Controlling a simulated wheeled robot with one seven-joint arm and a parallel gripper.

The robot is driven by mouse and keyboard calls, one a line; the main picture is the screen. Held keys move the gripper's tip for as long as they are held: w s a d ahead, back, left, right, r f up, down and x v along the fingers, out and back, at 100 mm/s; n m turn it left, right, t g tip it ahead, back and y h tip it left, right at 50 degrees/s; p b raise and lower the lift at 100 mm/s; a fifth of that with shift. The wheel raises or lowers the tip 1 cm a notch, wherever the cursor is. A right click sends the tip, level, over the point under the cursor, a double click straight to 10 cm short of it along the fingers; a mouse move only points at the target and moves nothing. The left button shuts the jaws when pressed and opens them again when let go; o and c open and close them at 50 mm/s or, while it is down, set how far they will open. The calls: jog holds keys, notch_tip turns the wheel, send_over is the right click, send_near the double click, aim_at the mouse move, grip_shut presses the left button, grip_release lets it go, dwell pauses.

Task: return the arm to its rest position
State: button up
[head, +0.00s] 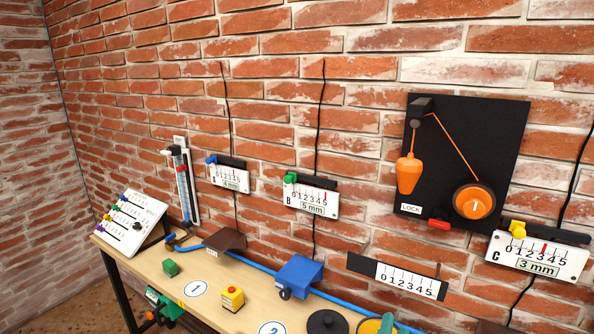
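My arm and my gripper do not show in the head view. Where my arm stands, and whether my gripper holds anything, cannot be seen here.
A black panel (485,130) with an orange weight (408,174) and orange dial (474,202) hangs at right. Gauges B (311,199) and C (537,257) are wall-mounted.

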jog(key=s+a+f+n+y, duration=0.2)
jog(key=s+a+f+n, duration=0.35)
jog(key=s+f, duration=0.3)
jog(key=s+a+f+n+y, duration=0.35)
jog(key=s+a+f, duration=0.3)
jog(key=f, duration=0.35)
jog(key=s+a+f+n+y, duration=0.1)
jog(key=s+a, duration=0.3)
jog(key=s, duration=0.5)
jog(key=s+a+f+n+g, duration=0.1)
jog(key=s+a+f+n, duration=0.2)
jog(key=s, duration=0.7)
jog(key=shift+s+a+g+y, duration=0.2)
jog(key=shift+a+g+y, duration=0.15)
jog(key=shift+a, duration=0.15)
